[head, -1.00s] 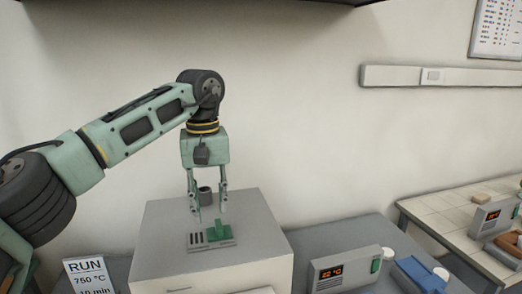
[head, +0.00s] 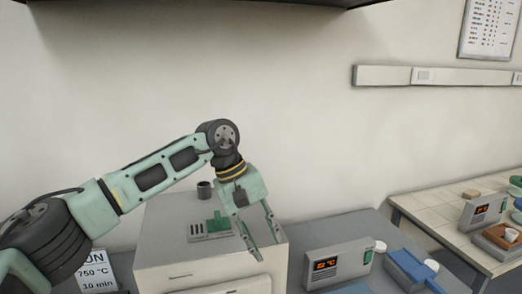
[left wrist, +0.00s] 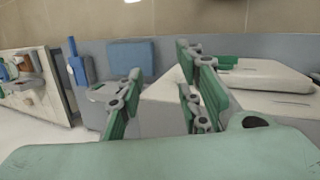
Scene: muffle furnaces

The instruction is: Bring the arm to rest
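My left arm comes in from the left in the head view. Its left gripper (head: 262,238) hangs tilted in front of the right part of the pale furnace box (head: 160,225). Its two fingers are apart with nothing between them. In the left wrist view the fingers (left wrist: 160,100) also stand wide apart and empty. My right gripper is in neither view.
On the furnace top are a dark cup-like part (head: 204,190), a vent grille and a green piece (head: 219,222). A controller (head: 338,266) with an orange display and a blue item (head: 412,270) stand to the right. A RUN card (head: 97,272) is at left. A tiled bench (head: 425,208) lies beyond.

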